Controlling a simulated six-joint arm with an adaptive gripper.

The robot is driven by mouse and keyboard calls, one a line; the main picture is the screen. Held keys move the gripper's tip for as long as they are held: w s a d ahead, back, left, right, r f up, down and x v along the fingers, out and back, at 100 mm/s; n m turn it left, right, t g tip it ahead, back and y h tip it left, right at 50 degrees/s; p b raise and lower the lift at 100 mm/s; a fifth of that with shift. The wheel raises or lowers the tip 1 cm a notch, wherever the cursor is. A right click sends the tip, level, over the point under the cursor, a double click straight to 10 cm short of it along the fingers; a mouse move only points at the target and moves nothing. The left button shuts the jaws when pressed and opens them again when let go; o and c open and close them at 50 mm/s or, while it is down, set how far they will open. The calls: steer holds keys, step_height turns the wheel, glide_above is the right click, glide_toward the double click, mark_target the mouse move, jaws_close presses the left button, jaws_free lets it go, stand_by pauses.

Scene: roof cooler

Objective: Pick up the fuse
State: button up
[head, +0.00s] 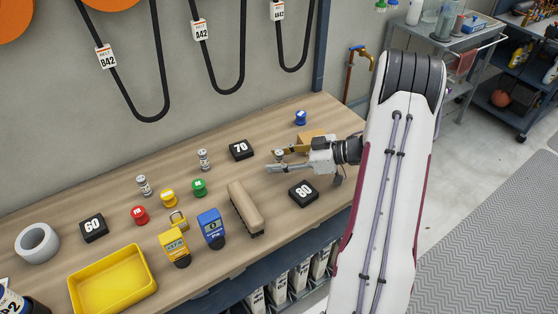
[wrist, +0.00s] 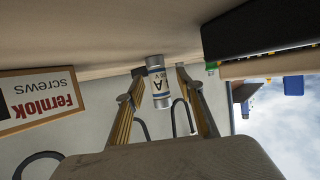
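Several small silver, labelled cylinders that look like fuses are on the wooden bench. One fuse (head: 279,155) is at my gripper (head: 272,160) in the head view. In the wrist view this fuse (wrist: 158,84), silver with a pale label marked "A", stands on the bench top between the fingers of my gripper (wrist: 160,75). The picture is upside down there. The fingers are open, with a gap visible on each side of the fuse. Two similar fuses, one (head: 204,160) and another (head: 144,186), stand further left, apart from the gripper.
A cardboard screws box (head: 312,137) stands just behind the gripper, also in the wrist view (wrist: 40,98). Black block 80 (head: 303,192) is in front, block 70 (head: 241,150) left. A tan bar-shaped object (head: 245,208) and multimeters (head: 211,228) lie front left, with a yellow tray (head: 150,285) beyond.

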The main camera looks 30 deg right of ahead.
mark_target(279, 152)
jaws_close()
steer(key=shift+r, duration=0.1)
steer(key=shift+r, duration=4.9)
